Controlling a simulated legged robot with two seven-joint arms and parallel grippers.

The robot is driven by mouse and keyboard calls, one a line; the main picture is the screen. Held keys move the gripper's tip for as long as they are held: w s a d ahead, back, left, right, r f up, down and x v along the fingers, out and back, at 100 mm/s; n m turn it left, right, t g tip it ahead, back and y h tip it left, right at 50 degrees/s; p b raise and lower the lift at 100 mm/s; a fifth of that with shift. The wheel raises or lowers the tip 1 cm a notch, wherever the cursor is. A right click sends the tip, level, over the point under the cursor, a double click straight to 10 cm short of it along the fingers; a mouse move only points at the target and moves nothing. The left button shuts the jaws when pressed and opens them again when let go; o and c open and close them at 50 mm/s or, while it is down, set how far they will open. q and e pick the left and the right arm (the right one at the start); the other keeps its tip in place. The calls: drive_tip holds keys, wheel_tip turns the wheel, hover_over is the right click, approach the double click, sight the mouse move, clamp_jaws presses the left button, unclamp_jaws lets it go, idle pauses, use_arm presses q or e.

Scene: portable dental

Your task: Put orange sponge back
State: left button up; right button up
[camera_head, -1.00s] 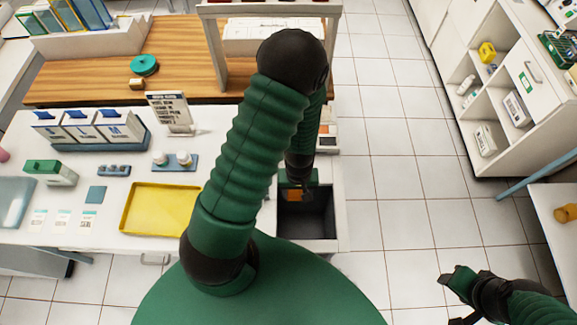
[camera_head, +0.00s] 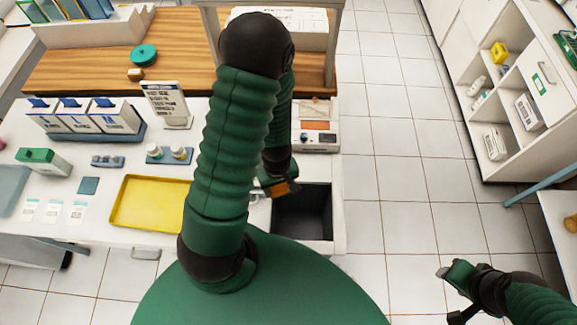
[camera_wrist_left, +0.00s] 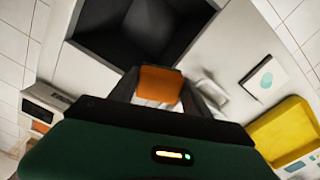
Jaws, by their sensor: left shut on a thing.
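The orange sponge (camera_head: 282,189) is held in my left gripper (camera_head: 279,184), near the left rim of a dark square basin (camera_head: 305,212). The left wrist view also shows the orange sponge (camera_wrist_left: 160,83) between the two fingers (camera_wrist_left: 158,92), with the basin (camera_wrist_left: 140,28) beyond it. My left forearm hides part of the counter behind it. My right gripper (camera_head: 447,290) is at the lower right over the floor; nothing shows in it, and its opening is unclear.
A yellow tray (camera_head: 150,203) lies left of my left arm, with a teal square (camera_head: 89,185) farther left. A white device (camera_head: 316,140) with an orange panel stands behind the basin. A small pale metallic object (camera_wrist_left: 212,93) sits beside the basin. Tiled floor is clear at right.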

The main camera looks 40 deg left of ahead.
use_arm(q)
drive_tip(key=w+a, duration=0.1)
drive_tip(key=w, duration=0.2)
drive_tip(key=w+a+p, duration=0.1)
drive_tip(key=w+a, duration=0.1)
drive_tip(key=w, duration=0.1)
drive_tip(key=w+a+f+p, duration=0.1)
drive_tip(key=w, duration=0.2)
drive_tip(key=shift+w+a, duration=0.2)
drive_tip(key=shift+a, duration=0.15)
drive_tip(key=shift+w+a+f+p, duration=0.1)
drive_tip(key=shift+f+p, duration=0.2)
drive_tip(key=shift+p, duration=0.05)
wheel_tip(320, 180, down, 2)
drive_tip(key=shift+f+p, duration=0.25)
drive_tip(key=shift+p, duration=0.05)
drive_tip(key=shift+d+f, duration=0.2)
drive_tip(key=shift+f, duration=0.15)
drive_tip(key=o, duration=1.2)
drive_tip(key=shift+a, duration=0.1)
